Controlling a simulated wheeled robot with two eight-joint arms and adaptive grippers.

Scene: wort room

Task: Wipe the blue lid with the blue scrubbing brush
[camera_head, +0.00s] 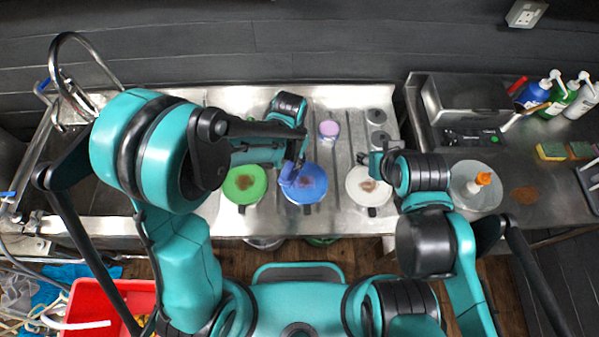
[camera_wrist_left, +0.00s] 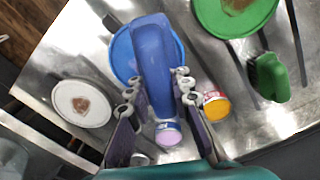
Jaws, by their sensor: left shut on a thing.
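The blue lid (camera_head: 318,188) lies on the steel counter between the green and white lids, with a brown smudge on its top. My left gripper (camera_head: 299,158) is shut on the blue scrubbing brush (camera_head: 290,172). The brush is over the left part of the lid; I cannot tell whether it touches. In the left wrist view the brush (camera_wrist_left: 153,62) sits between the fingers and covers much of the blue lid (camera_wrist_left: 121,52). My right gripper (camera_head: 370,160) is by the far edge of the white lid; its jaw opening is unclear.
A green lid (camera_head: 234,188) and a white lid (camera_head: 356,182), both smudged brown, flank the blue one. A pink-topped can (camera_head: 329,130) stands behind. A green brush (camera_wrist_left: 268,80) and an orange-topped can (camera_wrist_left: 216,106) show in the left wrist view. Bottles (camera_head: 533,94) stand far right.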

